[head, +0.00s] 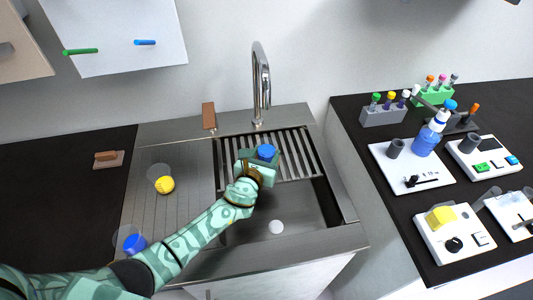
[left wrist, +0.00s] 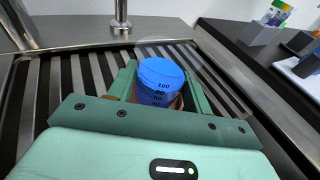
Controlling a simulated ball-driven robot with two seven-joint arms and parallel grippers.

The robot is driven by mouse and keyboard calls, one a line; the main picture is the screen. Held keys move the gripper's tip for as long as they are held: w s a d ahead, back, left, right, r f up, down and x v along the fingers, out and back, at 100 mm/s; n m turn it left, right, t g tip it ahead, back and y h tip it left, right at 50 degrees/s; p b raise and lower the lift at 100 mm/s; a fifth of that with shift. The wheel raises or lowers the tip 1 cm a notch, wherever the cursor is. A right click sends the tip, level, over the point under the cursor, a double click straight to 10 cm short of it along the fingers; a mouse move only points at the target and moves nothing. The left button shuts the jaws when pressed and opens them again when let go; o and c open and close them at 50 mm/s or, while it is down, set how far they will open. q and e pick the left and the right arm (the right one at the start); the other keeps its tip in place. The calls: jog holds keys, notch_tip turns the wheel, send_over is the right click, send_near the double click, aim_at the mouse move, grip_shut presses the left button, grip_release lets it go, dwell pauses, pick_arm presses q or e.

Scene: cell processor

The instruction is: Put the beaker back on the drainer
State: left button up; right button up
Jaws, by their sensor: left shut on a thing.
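My left gripper (head: 262,168) is shut on a beaker (head: 266,152) with blue in it, over the slatted rack (head: 300,160) across the back of the sink. In the left wrist view the beaker (left wrist: 160,78) sits between the fingers of the gripper (left wrist: 158,98), with dark scale marks on its blue part and a clear wall flaring above. Slats (left wrist: 95,72) show behind and beside it. I cannot tell whether the beaker touches the slats. A ribbed drainboard (head: 185,215) lies left of the sink. My right gripper is not in view.
On the drainboard lie a clear beaker with yellow (head: 164,184) and a clear beaker with blue (head: 133,243). The tap (head: 260,85) rises behind the rack. The right counter holds tube racks (head: 383,116), a blue bottle (head: 428,138) and several white devices (head: 452,235).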

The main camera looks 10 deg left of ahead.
pick_arm(q)
jog(key=shift+r+p, duration=1.35)
jog(key=shift+r, duration=0.1)
jog(key=shift+f, duration=0.1)
